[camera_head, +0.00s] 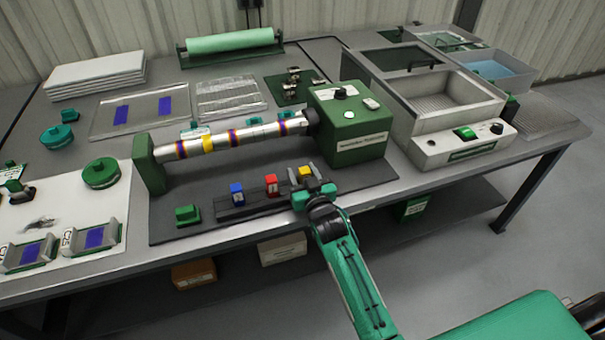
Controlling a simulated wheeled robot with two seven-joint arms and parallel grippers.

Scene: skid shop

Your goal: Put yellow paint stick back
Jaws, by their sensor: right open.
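The yellow paint stick (305,171) shows as a small yellow block at the right end of the dark paint stick rack (252,203). A blue stick (237,193) and a red stick (271,185) stand upright in the rack to its left. My right gripper (304,174) is open, with its fingertips close around the yellow stick. The gripper hides the stick's lower part, so I cannot tell whether it sits in its slot or whether the fingers touch it. My left gripper is not in view.
Behind the rack, a striped shaft (220,141) spans the green machine (347,122). A green block (187,214) sits left of the rack. A metal basin unit (440,105) stands at the right. The mat's front strip is mostly clear.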

